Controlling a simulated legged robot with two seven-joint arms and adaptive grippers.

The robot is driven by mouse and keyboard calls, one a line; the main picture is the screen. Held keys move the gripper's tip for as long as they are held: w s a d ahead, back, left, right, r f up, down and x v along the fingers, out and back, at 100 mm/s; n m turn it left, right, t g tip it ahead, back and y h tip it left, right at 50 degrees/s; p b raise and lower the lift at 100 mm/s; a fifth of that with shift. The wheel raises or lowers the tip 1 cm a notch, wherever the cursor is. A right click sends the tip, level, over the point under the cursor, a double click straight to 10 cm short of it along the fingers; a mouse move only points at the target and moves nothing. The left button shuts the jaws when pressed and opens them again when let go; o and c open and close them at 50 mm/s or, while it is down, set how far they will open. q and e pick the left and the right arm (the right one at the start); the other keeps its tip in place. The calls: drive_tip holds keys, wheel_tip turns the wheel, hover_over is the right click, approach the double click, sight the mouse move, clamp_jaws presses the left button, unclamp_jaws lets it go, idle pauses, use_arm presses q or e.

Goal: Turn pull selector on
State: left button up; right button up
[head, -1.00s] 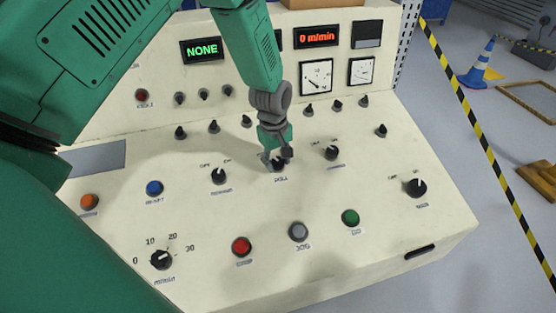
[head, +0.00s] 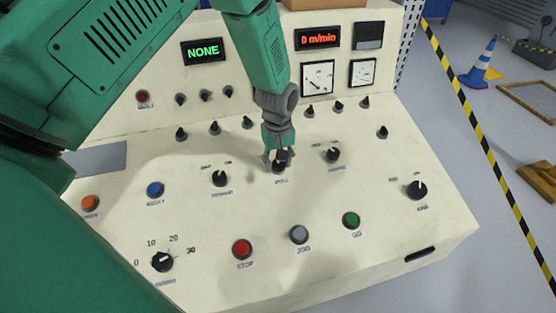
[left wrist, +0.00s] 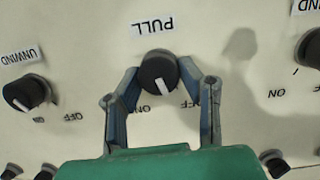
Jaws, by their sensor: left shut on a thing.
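The black pull selector knob (head: 279,167) sits in the middle of the cream control panel. In the left wrist view the knob (left wrist: 158,72) is below the upside-down PULL label (left wrist: 154,27). Its white pointer line points down and slightly right, between the ON label (left wrist: 143,109) and the partly covered OFF label (left wrist: 188,104). My left gripper (head: 279,160) comes down from above onto the knob. In the left wrist view its two fingers (left wrist: 158,70) are shut on the knob from both sides. My right gripper is not in view.
The unwind selector (head: 220,178) is to the left and another selector (head: 333,155) to the right, both apart from my gripper. Red (head: 242,249), grey (head: 299,234) and green (head: 351,220) buttons line the front. A display (head: 203,51) reads NONE.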

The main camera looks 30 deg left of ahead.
use_arm(q)
drive_tip(key=m+y, duration=0.1)
drive_tip(key=m, duration=0.4)
drive_tip(key=shift+d+g+p, duration=0.2)
drive_tip(key=shift+g+p, duration=0.2)
drive_tip(key=shift+f+m+y, duration=0.1)
drive_tip(key=shift+m+y, duration=0.2)
drive_tip(key=shift+m, duration=1.5)
drive_tip(key=shift+s, duration=0.1)
drive_tip(key=o, duration=1.1)
drive_tip(key=shift+d+r, duration=0.1)
drive_tip(key=shift+r, duration=0.25)
drive_tip(key=r, duration=0.3)
drive_tip(key=d+r, duration=0.1)
drive_tip(key=r, duration=0.3)
drive_tip(key=w+r, duration=0.1)
drive_tip(key=r, duration=0.3)
drive_tip(key=shift+d+r, duration=0.1)
drive_tip(key=shift+d, duration=0.3)
